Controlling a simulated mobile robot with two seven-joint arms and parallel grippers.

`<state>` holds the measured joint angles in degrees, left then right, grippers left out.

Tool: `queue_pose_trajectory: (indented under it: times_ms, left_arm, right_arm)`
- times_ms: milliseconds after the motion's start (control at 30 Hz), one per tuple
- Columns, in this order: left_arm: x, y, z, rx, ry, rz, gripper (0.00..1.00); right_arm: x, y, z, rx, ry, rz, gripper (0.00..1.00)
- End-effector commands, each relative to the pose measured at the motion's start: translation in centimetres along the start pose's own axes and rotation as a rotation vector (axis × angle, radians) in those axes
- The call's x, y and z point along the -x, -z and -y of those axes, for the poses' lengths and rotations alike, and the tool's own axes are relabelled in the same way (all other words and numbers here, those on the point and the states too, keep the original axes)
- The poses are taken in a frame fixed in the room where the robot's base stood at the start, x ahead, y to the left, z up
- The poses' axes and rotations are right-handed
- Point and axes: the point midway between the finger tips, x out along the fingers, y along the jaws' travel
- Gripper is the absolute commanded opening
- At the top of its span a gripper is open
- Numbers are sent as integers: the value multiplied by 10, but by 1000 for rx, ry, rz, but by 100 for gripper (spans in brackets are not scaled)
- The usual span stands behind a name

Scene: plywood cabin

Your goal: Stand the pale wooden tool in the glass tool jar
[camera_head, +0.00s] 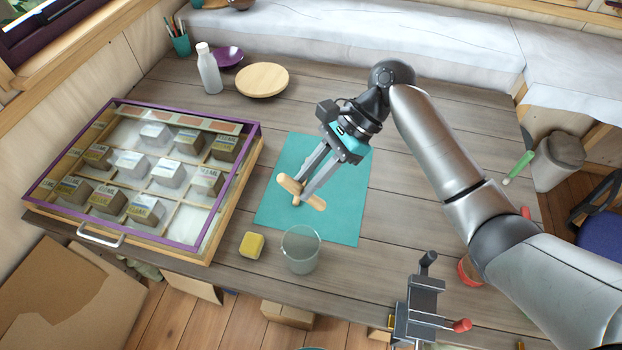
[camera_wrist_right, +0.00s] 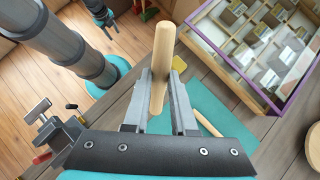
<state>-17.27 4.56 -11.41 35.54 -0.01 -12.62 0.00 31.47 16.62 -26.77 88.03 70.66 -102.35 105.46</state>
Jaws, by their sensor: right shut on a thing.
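My right gripper (camera_head: 299,195) is shut on the pale wooden tool (camera_head: 314,202), above the teal mat. In the right wrist view the tool (camera_wrist_right: 162,55) sits between the two fingers (camera_wrist_right: 158,95) and sticks out well beyond them. In the head view it lies slantwise across the fingertips. A second pale wooden piece (camera_wrist_right: 209,123) shows on the mat in the wrist view, partly hidden. The glass tool jar (camera_head: 300,252) stands upright at the mat's front edge, below the gripper in the head view; it looks empty. What seems my left gripper (camera_wrist_right: 103,20) is small in the wrist view.
A yellow sponge-like block (camera_head: 252,245) sits left of the jar. A lidded display case (camera_head: 126,245) fills the table's left. A clamp (camera_head: 420,308) is at the front edge. A white bottle (camera_head: 208,70) and round board (camera_head: 262,79) stand behind. The mat (camera_head: 343,222) is mostly clear.

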Motion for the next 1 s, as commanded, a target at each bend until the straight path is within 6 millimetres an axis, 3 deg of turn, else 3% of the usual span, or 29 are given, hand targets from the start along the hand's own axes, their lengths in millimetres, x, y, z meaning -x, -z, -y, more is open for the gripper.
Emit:
queue_pose_trajectory:
  times_ms: [33,100,533,733,1000]
  left_arm:
    - [14,1,0,0,-1,0,50]
    - [23,2,0,0,-1,0,50]
    - [74,6,0,-1,-1,0,50]
    - [81,7,0,-1,-1,0,50]
    - [75,7,0,-1,-1,0,50]
  right_arm:
    - [1,-6,-4,-59,43,58,0]
    - [0,-8,-5,-127,115,128,0]
    - [-10,-6,-24,-388,508,419,0]
    - [-14,-1,-31,-419,591,460,0]
    - [-25,9,-31,-420,600,463,0]
